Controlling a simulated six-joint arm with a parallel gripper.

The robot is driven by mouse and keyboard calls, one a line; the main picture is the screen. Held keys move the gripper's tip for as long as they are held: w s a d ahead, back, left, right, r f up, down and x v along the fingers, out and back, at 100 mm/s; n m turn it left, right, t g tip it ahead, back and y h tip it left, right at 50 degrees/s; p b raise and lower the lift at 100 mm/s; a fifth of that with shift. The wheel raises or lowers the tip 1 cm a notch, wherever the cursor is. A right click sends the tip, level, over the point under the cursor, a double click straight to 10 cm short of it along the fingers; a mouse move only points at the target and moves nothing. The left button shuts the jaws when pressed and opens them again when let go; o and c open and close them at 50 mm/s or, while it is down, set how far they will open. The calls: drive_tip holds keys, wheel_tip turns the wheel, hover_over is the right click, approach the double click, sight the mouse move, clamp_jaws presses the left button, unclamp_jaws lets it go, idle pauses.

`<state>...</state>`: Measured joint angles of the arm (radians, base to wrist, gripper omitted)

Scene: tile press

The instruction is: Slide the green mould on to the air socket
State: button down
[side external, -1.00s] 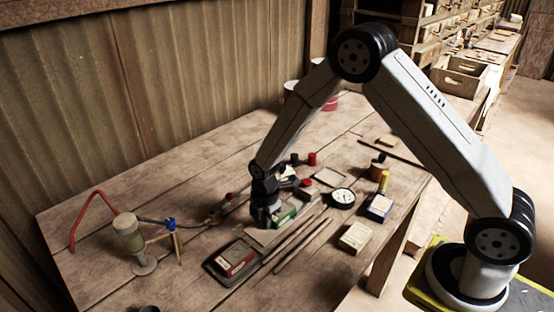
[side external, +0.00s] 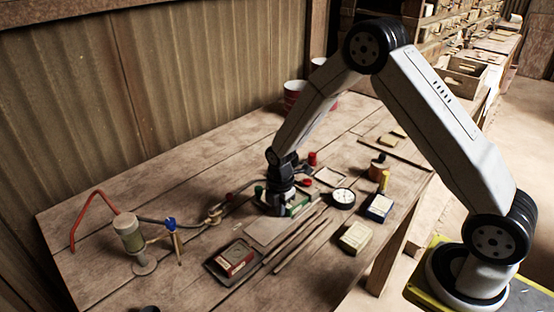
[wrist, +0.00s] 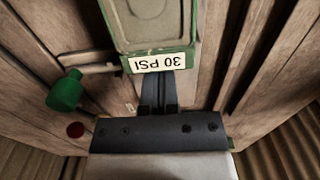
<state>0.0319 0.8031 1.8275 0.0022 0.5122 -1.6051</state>
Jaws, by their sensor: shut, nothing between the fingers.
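The green mould (side external: 299,205) lies on a pale flat plate (side external: 264,233) in the middle of the bench. In the wrist view the mould (wrist: 158,28) fills the top centre, its "30 PSI" label (wrist: 159,62) on the end facing my gripper. My gripper (side external: 277,210) is shut, low at the mould's left end in the side view. In the wrist view its fingertips (wrist: 158,78) are right at the labelled end, touching or nearly so. I cannot make out the air socket; the mould and my arm may hide it.
A green knob (wrist: 65,92) on a pipe stands left of the mould in the wrist view. Wooden rods (side external: 296,243), a round gauge (side external: 342,198), a red box (side external: 235,258) and a cream box (side external: 356,237) lie nearby.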

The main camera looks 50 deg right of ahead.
wheel_tip(320, 180, up, 9)
drive_tip(key=shift+r, duration=0.2)
idle(0.4)
hover_over(269, 228)
drive_tip(key=shift+a+r+n, duration=0.1)
drive_tip(key=shift+a+n, duration=0.1)
drive_tip(key=shift+n, duration=0.1)
wheel_tip(269, 228, down, 9)
drive_tip(key=shift+f, duration=0.2)
drive_tip(key=shift+d+f, duration=0.15)
drive_tip(key=shift+f, duration=0.2)
drive_tip(key=shift+w+d+r, duration=0.1)
drive_tip(key=shift+w+d, duration=0.1)
drive_tip(key=shift+d, duration=1.65)
